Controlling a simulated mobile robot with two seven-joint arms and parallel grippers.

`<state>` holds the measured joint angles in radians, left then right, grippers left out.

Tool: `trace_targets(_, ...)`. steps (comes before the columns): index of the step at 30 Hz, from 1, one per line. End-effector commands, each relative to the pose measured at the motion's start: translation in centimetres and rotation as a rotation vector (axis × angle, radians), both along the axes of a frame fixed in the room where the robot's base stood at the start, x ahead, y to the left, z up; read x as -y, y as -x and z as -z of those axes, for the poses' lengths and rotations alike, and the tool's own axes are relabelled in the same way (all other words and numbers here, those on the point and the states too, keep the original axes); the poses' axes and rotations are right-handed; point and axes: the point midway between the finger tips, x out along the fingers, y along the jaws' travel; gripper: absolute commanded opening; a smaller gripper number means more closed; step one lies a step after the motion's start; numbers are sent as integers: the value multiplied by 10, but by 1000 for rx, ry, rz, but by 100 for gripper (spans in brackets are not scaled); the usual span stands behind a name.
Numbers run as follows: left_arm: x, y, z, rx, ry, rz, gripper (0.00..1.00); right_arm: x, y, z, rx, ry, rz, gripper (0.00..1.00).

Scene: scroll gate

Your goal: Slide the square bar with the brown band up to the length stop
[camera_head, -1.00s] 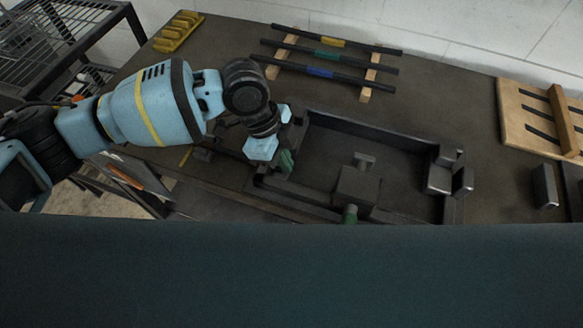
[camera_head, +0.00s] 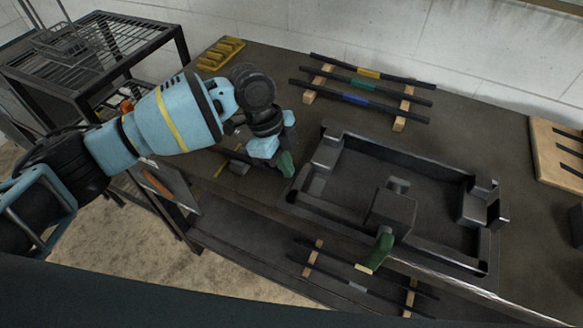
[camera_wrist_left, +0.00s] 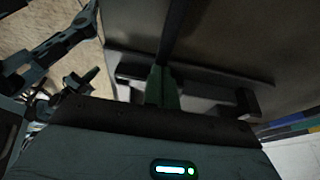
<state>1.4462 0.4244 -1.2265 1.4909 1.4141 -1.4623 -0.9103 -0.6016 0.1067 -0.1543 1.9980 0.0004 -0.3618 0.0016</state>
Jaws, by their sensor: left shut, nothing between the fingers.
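My left gripper (camera_head: 286,165) has green fingers, shut and empty, pointing down just left of the dark fixture (camera_head: 335,216) on the table. Its fingers (camera_wrist_left: 162,88) also show in the left wrist view, with a dark strip running away beyond them; I cannot tell whether it is a bar. I cannot make out a brown band on any bar, nor which fixture part is the length stop. A grey bracket (camera_head: 478,205) stands at the fixture's right end. A grey block (camera_head: 392,208) with a green handle (camera_head: 377,250) sits at its front middle. My right gripper is not in view.
Dark bars with yellow (camera_head: 368,73), green (camera_head: 365,85) and blue (camera_head: 355,98) bands lie on wooden supports at the back. More bars (camera_head: 330,268) lie on the lower shelf. A yellow holder (camera_head: 221,53) stands back left, a wooden board (camera_head: 558,152) at right.

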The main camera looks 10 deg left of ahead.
Motion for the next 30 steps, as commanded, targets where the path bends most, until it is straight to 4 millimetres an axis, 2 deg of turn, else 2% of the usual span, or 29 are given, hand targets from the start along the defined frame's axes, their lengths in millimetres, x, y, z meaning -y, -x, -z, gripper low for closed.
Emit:
trace_targets(8,-2,0,2,0,-8,-7,0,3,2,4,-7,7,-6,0)
trace_targets(11,3,3,1,0,-7,-7,0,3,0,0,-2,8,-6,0)
trace_targets(17,26,19,-5,6,-1,-8,0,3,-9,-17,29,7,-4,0)
trace_targets(30,-1,10,-78,3,0,-12,0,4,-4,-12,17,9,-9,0)
